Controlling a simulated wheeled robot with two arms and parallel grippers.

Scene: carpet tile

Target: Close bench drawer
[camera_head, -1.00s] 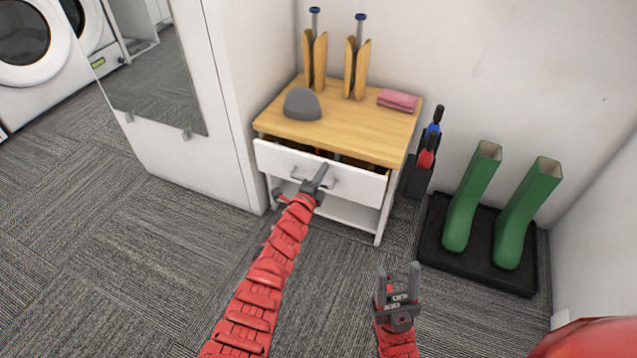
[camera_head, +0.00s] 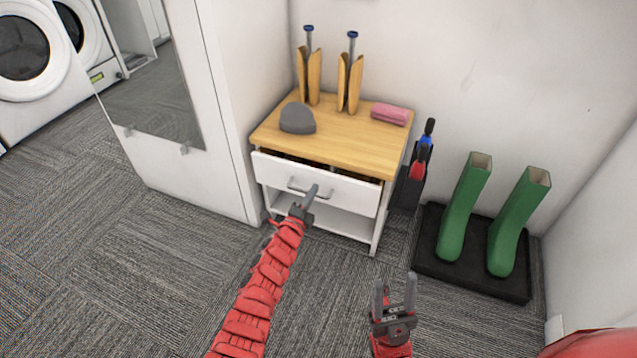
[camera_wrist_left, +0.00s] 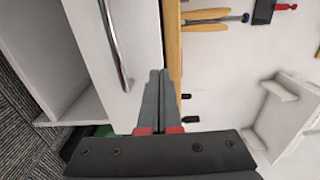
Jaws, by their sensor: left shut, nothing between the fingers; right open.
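The white bench drawer (camera_head: 340,195) stands partly open under the wooden bench top (camera_head: 350,148), with a dark gap along its top edge. Its metal bar handle (camera_head: 296,189) is on the front, and the handle also shows in the left wrist view (camera_wrist_left: 115,45). My left gripper (camera_head: 312,192) is shut and empty, its fingertips in front of the drawer front, just right of the handle. I cannot tell whether it touches. In the left wrist view my left gripper (camera_wrist_left: 158,80) points along the drawer front. My right gripper (camera_head: 394,285) is open and empty above the carpet, well in front of the bench.
Green boots (camera_head: 465,205) stand on a black tray (camera_head: 430,262) at right. A white mirrored cabinet (camera_head: 222,130) is left. The carpet in front is clear.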

